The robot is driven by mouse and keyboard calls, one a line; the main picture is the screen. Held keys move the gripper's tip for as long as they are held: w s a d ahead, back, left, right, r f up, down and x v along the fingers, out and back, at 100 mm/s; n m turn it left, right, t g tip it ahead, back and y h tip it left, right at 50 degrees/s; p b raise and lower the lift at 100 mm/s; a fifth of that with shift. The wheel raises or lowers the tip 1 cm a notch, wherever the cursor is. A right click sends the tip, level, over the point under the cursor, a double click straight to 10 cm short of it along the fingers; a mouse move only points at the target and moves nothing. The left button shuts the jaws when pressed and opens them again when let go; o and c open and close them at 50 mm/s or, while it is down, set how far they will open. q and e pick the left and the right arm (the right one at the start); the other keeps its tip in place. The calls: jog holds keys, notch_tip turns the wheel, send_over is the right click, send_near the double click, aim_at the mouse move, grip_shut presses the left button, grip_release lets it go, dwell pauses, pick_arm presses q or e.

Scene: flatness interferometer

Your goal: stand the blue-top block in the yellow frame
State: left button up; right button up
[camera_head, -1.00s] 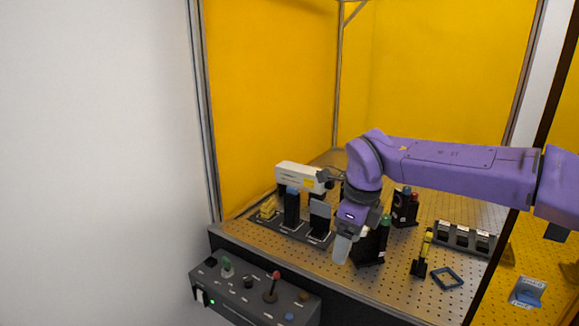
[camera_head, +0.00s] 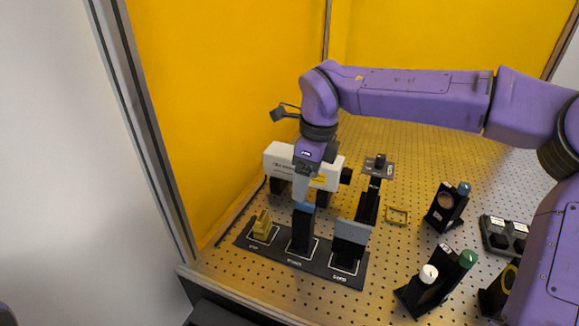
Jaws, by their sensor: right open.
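The blue-top block (camera_head: 302,230) is a tall dark block with a blue top. It stands upright in the middle outlined place of a black tray (camera_head: 270,247). My right gripper (camera_head: 302,196) points down at its blue top, with the jaws open; the fingers hide part of the top, and I cannot tell whether they touch it. The yellow frame (camera_head: 397,208) is a small, flat, square outline lying on the perforated table, right of the tray. It looks empty. My left gripper is not in view.
A yellow block (camera_head: 262,225) and a grey-plated block (camera_head: 351,232) flank the blue-top block. A white instrument (camera_head: 276,160) stands close behind. A dark mount (camera_head: 374,195) stands between tray and frame. Black mounts with knobs (camera_head: 445,207) stand on the right.

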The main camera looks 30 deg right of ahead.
aim_at(304, 209)
jog(key=s+f, duration=0.2)
jog(key=s+f+p, duration=0.1)
jog(key=shift+s+a, duration=0.2)
jog(key=shift+a, duration=0.05)
jog(key=shift+a+f, duration=0.15)
jog(key=shift+f, duration=0.7)
jog(key=w+f, duration=0.2)
jog(key=f, duration=0.1)
jog(key=w+f, duration=0.1)
jog(key=f, duration=0.1)
jog(key=shift+w+p, duration=0.3)
jog(key=shift+p, duration=0.05)
jog(key=shift+s+f, duration=0.1)
jog(key=shift+f, duration=0.05)
jog(key=shift+s+r, duration=0.3)
jog(key=shift+s, duration=0.35)
jog(key=shift+w+f, duration=0.15)
jog(key=shift+w, duration=0.1)
jog(key=c, duration=1.3)
jog(key=shift+r+p, duration=3.1)
jog(key=shift+r, duration=0.15)
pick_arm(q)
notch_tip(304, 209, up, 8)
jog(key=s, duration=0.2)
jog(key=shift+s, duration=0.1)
pick_arm(e)
jog(key=shift+f, duration=0.15)
